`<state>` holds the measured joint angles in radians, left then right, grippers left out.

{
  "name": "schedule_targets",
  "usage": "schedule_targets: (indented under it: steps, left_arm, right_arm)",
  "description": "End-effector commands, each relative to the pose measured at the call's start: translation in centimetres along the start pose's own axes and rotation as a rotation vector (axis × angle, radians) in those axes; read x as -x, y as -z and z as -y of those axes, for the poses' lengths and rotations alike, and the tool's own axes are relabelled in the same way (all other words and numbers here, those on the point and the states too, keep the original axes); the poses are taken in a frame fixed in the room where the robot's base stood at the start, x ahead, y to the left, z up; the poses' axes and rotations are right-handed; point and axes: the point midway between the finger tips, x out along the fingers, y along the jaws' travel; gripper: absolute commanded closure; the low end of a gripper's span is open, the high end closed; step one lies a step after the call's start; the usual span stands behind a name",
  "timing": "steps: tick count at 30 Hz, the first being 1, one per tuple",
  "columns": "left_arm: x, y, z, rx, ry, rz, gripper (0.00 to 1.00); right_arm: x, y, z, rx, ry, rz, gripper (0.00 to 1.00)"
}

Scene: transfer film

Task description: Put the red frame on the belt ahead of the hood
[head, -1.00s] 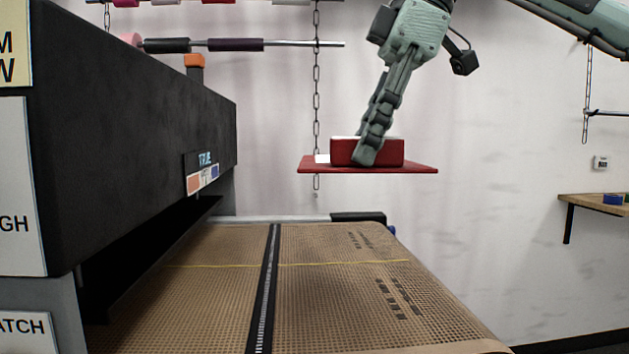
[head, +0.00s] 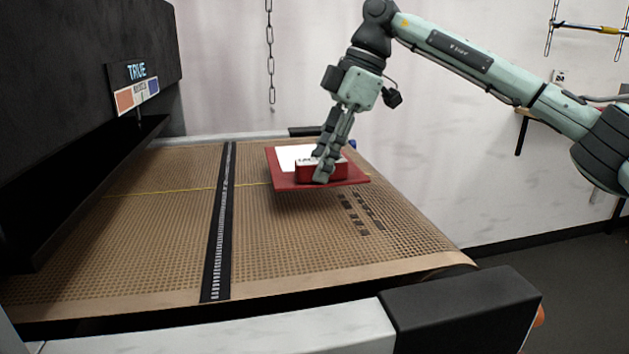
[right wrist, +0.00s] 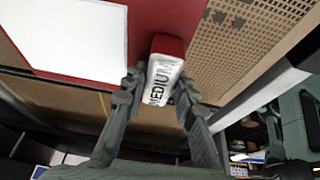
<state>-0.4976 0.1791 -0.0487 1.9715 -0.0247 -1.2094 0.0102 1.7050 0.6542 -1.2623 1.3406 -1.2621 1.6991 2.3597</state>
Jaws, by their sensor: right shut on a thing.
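My right gripper (head: 328,160) is shut on the red block-shaped handle (head: 322,171) of the red frame (head: 283,181). The frame is a flat red plate with a white sheet on it, held above the mesh belt (head: 290,245), right of the black strip; its shadow falls on the belt. In the right wrist view the fingers (right wrist: 158,92) grip the handle (right wrist: 168,48), whose white top reads "MEDIUM"; the red plate (right wrist: 155,16) lies beyond. The dark hood (head: 85,80) stands at the left over the belt. My left gripper is not in view.
A thin yellow line (head: 165,191) crosses the belt. A black strip (head: 221,225) runs along it. A black block (head: 460,310) sits at the belt's near right corner. A chain (head: 270,60) hangs behind.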

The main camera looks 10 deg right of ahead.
Motion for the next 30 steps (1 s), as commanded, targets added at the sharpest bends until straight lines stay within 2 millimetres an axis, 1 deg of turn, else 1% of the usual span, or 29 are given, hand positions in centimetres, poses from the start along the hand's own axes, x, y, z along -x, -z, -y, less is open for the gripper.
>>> schedule_targets:
  steps: [1,5,8,12,15,20,26,27,30]
  left_arm:
    - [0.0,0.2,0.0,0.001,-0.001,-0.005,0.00]
    - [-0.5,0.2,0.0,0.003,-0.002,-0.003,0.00]
    - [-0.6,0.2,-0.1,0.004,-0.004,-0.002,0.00]
    - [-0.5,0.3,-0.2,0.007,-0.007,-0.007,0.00]
    - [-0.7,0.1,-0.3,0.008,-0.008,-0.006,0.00]
    - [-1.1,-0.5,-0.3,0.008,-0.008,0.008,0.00]
    - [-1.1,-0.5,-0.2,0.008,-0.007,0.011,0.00]
    - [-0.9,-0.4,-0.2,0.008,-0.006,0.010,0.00]
    - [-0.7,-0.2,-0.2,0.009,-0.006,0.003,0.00]
  right_arm:
    - [-0.4,0.3,-0.5,0.001,0.000,-0.002,1.00]
    - [-1.1,0.5,-1.0,0.001,0.000,0.000,1.00]
    - [-1.9,0.1,-1.1,0.000,0.001,0.000,1.00]
    - [-3.7,-0.7,-1.0,0.000,0.001,0.000,1.00]
    - [-4.6,-1.1,-1.0,-0.001,0.000,0.000,1.00]
    - [-4.7,-1.1,-1.0,0.000,-0.002,-0.001,1.00]
    - [-5.1,-1.2,-1.0,0.000,-0.001,-0.001,1.00]
    - [-5.0,-1.2,-1.0,0.000,-0.001,-0.001,0.68]
    - [-5.0,-1.2,-1.0,0.000,-0.001,-0.001,0.56]
